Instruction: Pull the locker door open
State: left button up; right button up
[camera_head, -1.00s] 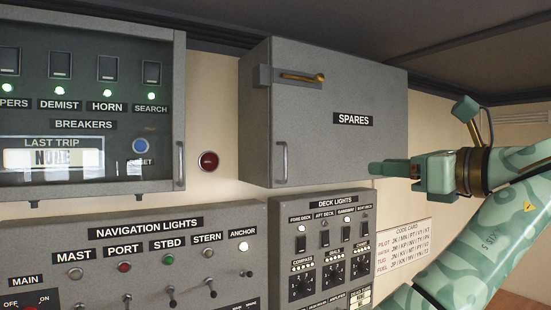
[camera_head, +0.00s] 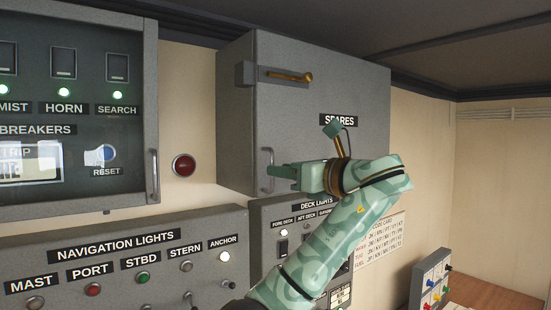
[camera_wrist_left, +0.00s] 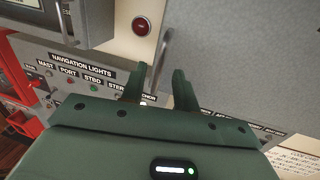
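The grey locker (camera_head: 345,90) labelled SPARES hangs on the wall, and its door is shut. A brass latch lever (camera_head: 290,77) lies roughly level near the door's top left. A vertical metal handle (camera_head: 267,160) is at the door's lower left; it also shows in the left wrist view (camera_wrist_left: 162,58). My left gripper (camera_head: 272,177) is at this handle's lower part. In the left wrist view its fingers (camera_wrist_left: 158,82) are open, one on each side of the handle's line. I cannot tell whether they touch it. My right gripper is out of view.
A glass-fronted breaker cabinet (camera_head: 150,120) is left of the locker, with a red button (camera_head: 184,165) between them. The navigation lights panel (camera_head: 120,262) and deck lights panel (camera_head: 268,212) are below. Wall right of the locker is bare.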

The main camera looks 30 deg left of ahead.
pick_arm(q)
jog(key=shift+w+a+p, duration=0.25)
jog(key=shift+a+p, duration=0.1)
jog(key=shift+a, duration=0.85)
grip_shut()
jog(key=shift+s+d, duration=0.1)
jog(key=shift+d, duration=0.05)
